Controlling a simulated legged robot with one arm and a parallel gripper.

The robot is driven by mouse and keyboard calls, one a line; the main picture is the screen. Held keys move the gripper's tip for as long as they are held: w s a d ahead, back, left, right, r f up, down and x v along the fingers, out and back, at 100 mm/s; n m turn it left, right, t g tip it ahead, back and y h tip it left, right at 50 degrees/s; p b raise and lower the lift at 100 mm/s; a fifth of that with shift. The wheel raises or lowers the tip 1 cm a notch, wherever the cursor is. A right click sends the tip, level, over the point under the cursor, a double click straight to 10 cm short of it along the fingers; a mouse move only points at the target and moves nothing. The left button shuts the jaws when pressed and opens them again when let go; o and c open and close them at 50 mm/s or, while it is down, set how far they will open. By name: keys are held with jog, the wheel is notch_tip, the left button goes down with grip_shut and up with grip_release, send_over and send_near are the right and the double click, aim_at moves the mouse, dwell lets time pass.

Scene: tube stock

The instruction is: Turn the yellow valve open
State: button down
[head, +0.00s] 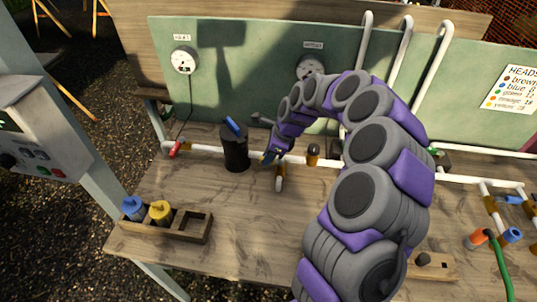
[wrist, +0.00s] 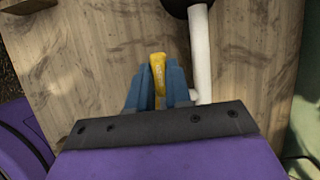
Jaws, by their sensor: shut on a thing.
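The yellow valve handle (wrist: 158,76) shows in the wrist view between the two blue fingers of my gripper (wrist: 158,88). The fingers are shut on it, one on each side. Its far end sticks out beyond the fingertips. A white pipe (wrist: 201,55) runs just right of the fingers. In the head view my gripper (head: 269,156) is at the white pipe line, right of the black cylinder. Only a little yellow shows there, and the fingers hide most of the handle. The valve body is hidden.
A black cylinder (head: 236,150) with a blue item on top stands close left of my gripper. A red valve handle (head: 175,149) is further left. A wooden holder (head: 195,226) with blue and yellow pieces sits at the front left. The front middle of the bench (head: 255,245) is clear.

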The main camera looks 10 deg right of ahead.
jog(key=p, duration=0.1)
jog(key=n+p, duration=0.1)
jog(key=shift+s+r+n+g+p, duration=0.25)
jog(key=shift+n+g+p, duration=0.05)
jog(key=shift+p, duration=0.05)
jog(key=shift+s+d+f+n+g+h+p, duration=0.1)
jog(key=shift+s+d+n+g+h+p, duration=0.3)
jog(key=shift+s+n+g+p, duration=1.45)
jog(key=shift+w+d+n+t+h+p, duration=0.3)
jog(key=shift+n+p, duration=0.5)
jog(key=shift+n, duration=2.7)
jog(key=shift+s+d+f+n+g+h+p, duration=0.1)
jog(key=shift+s+d+n+g+h+p, duration=0.75)
jog(key=shift+n, duration=1.8)
jog(key=shift+w+a+y+p, duration=0.25)
jog(key=shift+a+p, duration=0.15)
jog(key=shift+p, duration=0.05)
jog(key=c, duration=1)
grip_release()
jog(key=shift+c, duration=0.2)
